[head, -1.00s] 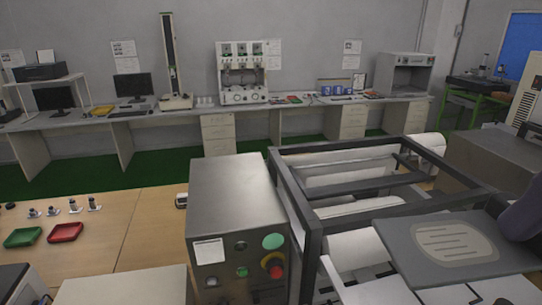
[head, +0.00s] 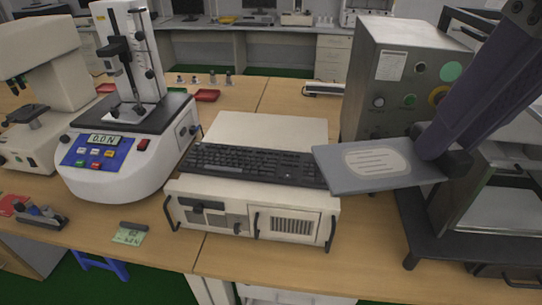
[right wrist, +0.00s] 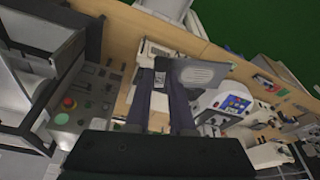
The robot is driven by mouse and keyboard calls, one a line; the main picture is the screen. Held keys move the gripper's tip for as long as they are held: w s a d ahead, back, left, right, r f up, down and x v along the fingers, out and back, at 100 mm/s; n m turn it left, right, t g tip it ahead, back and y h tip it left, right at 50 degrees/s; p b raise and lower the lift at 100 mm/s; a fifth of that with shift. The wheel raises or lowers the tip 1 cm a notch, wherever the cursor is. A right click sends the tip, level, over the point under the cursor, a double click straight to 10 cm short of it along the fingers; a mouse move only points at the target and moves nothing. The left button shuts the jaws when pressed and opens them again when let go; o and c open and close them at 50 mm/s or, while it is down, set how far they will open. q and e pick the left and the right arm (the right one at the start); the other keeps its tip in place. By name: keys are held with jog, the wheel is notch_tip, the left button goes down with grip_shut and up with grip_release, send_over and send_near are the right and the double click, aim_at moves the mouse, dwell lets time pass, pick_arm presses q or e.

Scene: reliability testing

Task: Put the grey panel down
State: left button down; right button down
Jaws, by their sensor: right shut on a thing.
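The grey panel (head: 330,172) is a flat plate with a lighter rounded patch bearing lines of marks. My right gripper (head: 448,165), on a dark arm from the upper right, is shut on the panel's right end. The panel's left end overlaps the right end of the black keyboard (head: 250,163) in the head view; whether they touch I cannot tell. In the right wrist view the panel (right wrist: 200,74) extends beyond the fingers of the right gripper (right wrist: 172,75). My left gripper is not in view.
The keyboard lies on a beige computer case (head: 290,190) on a wooden table (head: 225,260). A force tester (head: 125,120) stands left, a metal control box (head: 395,75) behind, a dark-framed machine (head: 480,215) right. Bare table shows in front of the case.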

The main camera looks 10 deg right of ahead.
jog(key=shift+n, duration=0.5)
jog(key=w+a+f+b, duration=0.1)
jog(key=f+b, duration=2.4)
jog(key=f, duration=0.6)
jog(key=w+f+b, duration=0.1)
jog(key=f+b, duration=2.5)
jog(key=f, duration=0.6)
jog(key=w+a+f+b, duration=0.1)
jog(key=f+b, duration=2.4)
jog(key=f, duration=0.7)
jog(key=shift+w+a+f, duration=0.1)
jog(key=shift+w+a, duration=0.25)
notch_tip(320, 180, down, 4)
jog(key=b, duration=0.3)
jog(key=shift+f+b, duration=0.2)
jog(key=shift+b, duration=0.2)
jog(key=shift+r, duration=0.2)
jog(key=shift+f, duration=0.1)
jog(key=c, duration=0.8)
grip_release()
